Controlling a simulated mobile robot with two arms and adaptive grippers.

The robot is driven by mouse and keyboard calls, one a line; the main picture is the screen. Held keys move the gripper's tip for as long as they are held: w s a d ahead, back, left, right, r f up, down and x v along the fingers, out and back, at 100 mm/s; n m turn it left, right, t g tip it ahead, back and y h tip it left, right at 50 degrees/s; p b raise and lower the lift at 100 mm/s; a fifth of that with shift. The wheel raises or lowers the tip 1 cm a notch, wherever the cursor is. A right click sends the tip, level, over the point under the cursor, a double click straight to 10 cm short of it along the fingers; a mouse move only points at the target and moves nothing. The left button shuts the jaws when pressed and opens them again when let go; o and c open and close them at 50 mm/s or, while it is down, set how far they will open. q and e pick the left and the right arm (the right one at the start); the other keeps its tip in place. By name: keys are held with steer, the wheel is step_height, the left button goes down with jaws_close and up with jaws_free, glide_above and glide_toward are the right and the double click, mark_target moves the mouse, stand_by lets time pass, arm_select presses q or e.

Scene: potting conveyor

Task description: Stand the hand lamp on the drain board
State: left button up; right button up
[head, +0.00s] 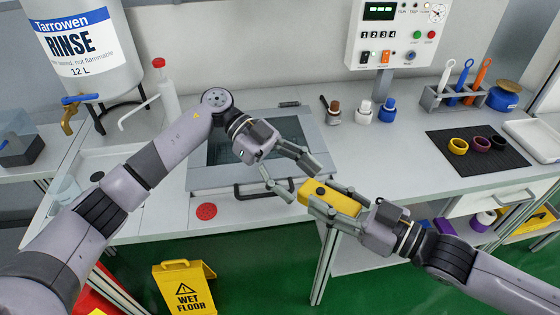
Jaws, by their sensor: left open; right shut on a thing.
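The yellow hand lamp (336,197), with a dark spot on its top, is held in the air in front of the bench's front edge. My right gripper (332,203) is shut on it, with fingers along its two long sides. My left gripper (301,184) is open, its fingertips close to the lamp's left end; I cannot tell whether they touch it. The pale board with a dark round drain (97,176) at the bench's left end appears to be the drain board (120,160). My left arm covers part of it.
A glass-topped unit with a handle (262,188) sits mid-bench behind my grippers. A rinse container (85,45) and red-capped bottle (167,90) stand at back left. A black mat (476,165) with rings lies right. A wet-floor sign (185,287) stands below.

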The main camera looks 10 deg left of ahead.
arm_select(q)
steer(key=shift+s+d+f, duration=0.25)
steer(key=shift+s+d, duration=0.05)
steer(key=shift+d, duration=0.3)
steer(key=shift+c, duration=0.4)
steer(key=c, duration=1.2)
arm_select(e)
steer(key=o, duration=1.3)
